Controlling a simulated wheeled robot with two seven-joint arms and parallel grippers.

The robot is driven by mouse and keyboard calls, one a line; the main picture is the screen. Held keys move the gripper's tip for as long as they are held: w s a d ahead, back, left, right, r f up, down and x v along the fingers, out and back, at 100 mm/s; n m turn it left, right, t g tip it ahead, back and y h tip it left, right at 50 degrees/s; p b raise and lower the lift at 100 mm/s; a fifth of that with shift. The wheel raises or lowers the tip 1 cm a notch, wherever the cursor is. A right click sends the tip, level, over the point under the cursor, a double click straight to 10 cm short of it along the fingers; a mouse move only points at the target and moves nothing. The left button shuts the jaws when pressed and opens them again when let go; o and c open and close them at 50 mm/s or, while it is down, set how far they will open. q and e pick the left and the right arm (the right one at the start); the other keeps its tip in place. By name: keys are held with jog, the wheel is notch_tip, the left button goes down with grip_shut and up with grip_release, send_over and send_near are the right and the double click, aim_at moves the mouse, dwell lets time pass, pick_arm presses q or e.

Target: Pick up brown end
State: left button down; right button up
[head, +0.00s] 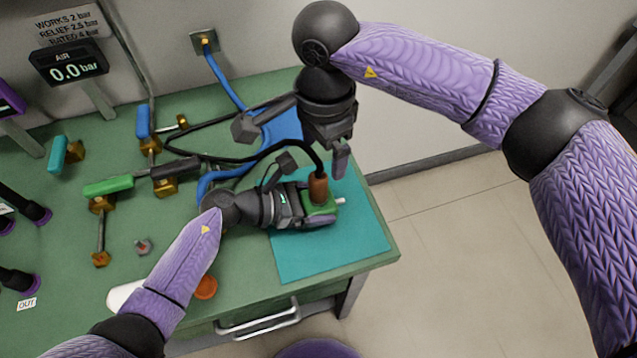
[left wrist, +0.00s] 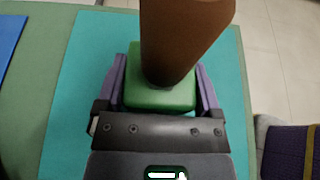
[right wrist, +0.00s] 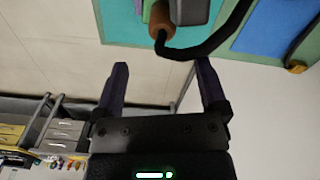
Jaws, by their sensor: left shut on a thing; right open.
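The brown end (head: 318,187) is a brown cylinder standing up from a green block (head: 313,209) over the teal mat (head: 350,245). A black hose runs to its top. My left gripper (head: 320,212) is shut on the green block, with a finger on either side in the left wrist view, where the brown end (left wrist: 180,40) rises large in front. My right gripper (head: 328,150) is open and empty above the brown end. In the right wrist view the brown end (right wrist: 161,33) and hose (right wrist: 210,44) lie beyond the open fingers, not between them.
Brass fittings (head: 165,185) with green, blue and black handles stand on the left of the green table. A blue pad (head: 283,127) and blue hose lie behind my grippers. An orange disc (head: 206,287) is near the front edge. A pressure display (head: 68,68) stands at back left.

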aim_at(319, 175)
jog(key=f, duration=0.8)
jog(key=shift+a+f, duration=0.2)
jog(key=shift+a, duration=0.05)
grip_shut()
